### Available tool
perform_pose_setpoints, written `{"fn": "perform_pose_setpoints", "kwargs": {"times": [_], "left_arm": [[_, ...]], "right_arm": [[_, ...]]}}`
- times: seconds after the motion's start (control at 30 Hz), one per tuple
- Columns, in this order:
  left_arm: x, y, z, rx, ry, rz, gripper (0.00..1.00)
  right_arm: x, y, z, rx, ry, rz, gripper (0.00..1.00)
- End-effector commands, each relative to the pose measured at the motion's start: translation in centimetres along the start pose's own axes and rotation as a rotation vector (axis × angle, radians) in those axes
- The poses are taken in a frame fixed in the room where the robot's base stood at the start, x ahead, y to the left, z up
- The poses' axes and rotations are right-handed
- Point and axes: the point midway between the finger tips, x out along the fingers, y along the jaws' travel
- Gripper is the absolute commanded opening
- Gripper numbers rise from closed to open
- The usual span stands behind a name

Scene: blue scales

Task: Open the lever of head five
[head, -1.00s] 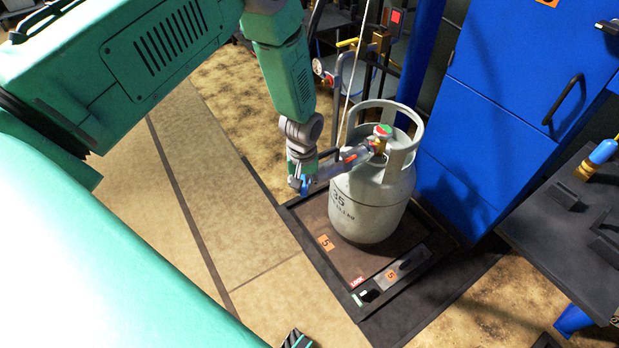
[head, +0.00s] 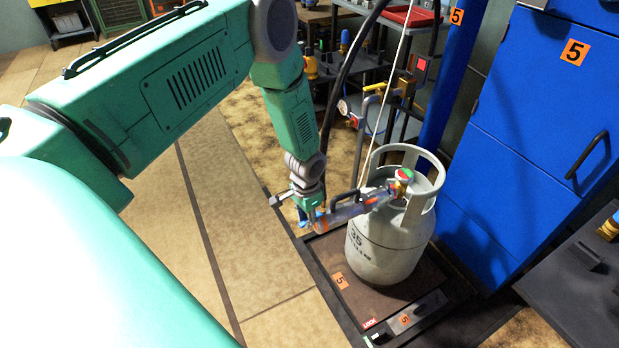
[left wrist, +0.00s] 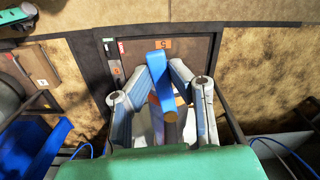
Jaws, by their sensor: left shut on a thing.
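The filling head (head: 350,211) is a grey and orange tool that reaches from my left gripper to the valve with a red and green top (head: 404,175) on the grey gas cylinder (head: 385,250). The cylinder stands upright on the scale platform (head: 338,262) labelled 5. My left gripper (head: 308,214) is at the outer left end of the head. In the left wrist view the gripper (left wrist: 163,84) has its two fingers closed in on the blue lever (left wrist: 160,62). Orange shows below the lever. The gripper partly hides the lever in the head view. My right gripper is out of view.
A blue cabinet (head: 540,130) labelled 5 stands behind and right of the cylinder. A dark table (head: 575,285) is at the right edge. A pale hose (head: 381,110) and a gauge stand (head: 345,108) are behind the head. The floor left of the platform is clear.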

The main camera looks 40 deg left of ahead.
Motion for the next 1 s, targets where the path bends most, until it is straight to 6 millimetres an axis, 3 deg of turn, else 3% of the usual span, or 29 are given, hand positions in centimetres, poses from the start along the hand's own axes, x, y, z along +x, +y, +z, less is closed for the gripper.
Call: {"fn": "perform_pose_setpoints", "kwargs": {"times": [0.03,0.3,0.9,0.93,0.97,1.0], "left_arm": [[-0.17,-0.10,-0.82,0.031,0.021,-0.001,0.00],[-0.14,-0.58,-0.90,0.145,0.020,0.000,0.00],[-0.16,-0.61,-1.04,0.182,0.020,-0.001,0.00],[-0.16,-0.61,-1.04,0.182,0.020,-0.001,0.23],[-0.16,-0.59,-1.04,0.182,0.020,0.000,0.33],[-0.16,-0.59,-0.98,0.182,0.019,0.000,0.36]], "right_arm": [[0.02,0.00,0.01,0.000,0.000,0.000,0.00],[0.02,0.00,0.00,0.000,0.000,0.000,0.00],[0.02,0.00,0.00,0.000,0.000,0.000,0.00],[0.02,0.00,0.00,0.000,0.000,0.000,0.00],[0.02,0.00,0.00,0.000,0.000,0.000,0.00],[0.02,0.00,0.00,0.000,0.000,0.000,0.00]]}}
